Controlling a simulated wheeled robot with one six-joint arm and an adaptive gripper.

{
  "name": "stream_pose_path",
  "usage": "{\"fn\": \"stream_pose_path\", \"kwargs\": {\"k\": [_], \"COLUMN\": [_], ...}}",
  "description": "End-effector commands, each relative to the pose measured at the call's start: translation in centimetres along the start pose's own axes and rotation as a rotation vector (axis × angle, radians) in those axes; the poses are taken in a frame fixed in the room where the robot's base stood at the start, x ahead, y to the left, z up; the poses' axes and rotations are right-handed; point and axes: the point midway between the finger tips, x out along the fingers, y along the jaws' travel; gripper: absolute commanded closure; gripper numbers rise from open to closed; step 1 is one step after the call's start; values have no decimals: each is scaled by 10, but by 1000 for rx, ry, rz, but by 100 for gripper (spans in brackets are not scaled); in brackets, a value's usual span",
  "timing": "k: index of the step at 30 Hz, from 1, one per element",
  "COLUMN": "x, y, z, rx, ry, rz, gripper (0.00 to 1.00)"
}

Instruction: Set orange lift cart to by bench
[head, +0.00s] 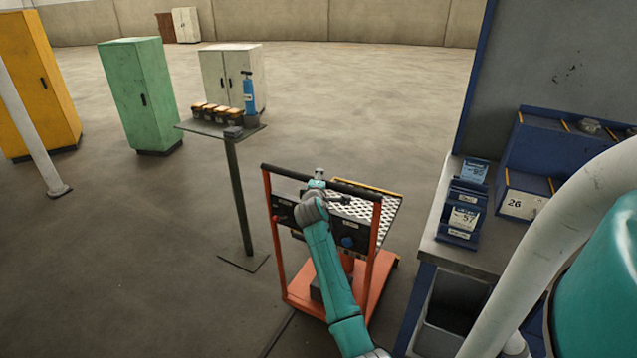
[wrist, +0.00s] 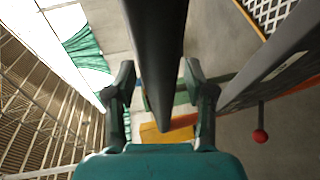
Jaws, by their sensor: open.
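The orange lift cart (head: 372,250) stands on the floor in the middle of the head view, just left of the bench (head: 484,258). It has an orange upright frame, a black push bar (head: 350,188) across the top and a perforated platform (head: 384,208). My gripper (head: 318,184) is at the push bar, near its middle. In the wrist view my gripper's two fingers (wrist: 158,72) are apart, with the dark bar (wrist: 155,45) running between them. I see gaps beside the bar, so they are not closed on it. My arm hides part of the cart's frame and base.
A stand (head: 236,190) with a blue bottle and several small boxes is left of the cart. Blue bins (head: 462,213) sit on the bench. Green (head: 142,95) and yellow (head: 38,85) cabinets stand at the left. Open floor lies behind the cart.

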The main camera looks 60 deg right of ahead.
Motion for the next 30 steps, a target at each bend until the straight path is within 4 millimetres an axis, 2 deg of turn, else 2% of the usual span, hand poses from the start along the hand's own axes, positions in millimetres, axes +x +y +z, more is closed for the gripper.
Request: {"fn": "stream_pose_path", "kwargs": {"k": [4, 8, 15, 21, 25, 30], "x": [-5, -22, -70, -102, -115, -120], "y": [0, -1, -1, -1, 0, 0], "z": [-1, -1, 0, 0, 0, 0], "rx": [0, 0, 0, 0, 0, 0], "ry": [1, 1, 2, 0, 1, -1], "rz": [0, 0, 0, 0, 0, 0], "gripper": [46, 46, 46, 46, 46, 46]}}
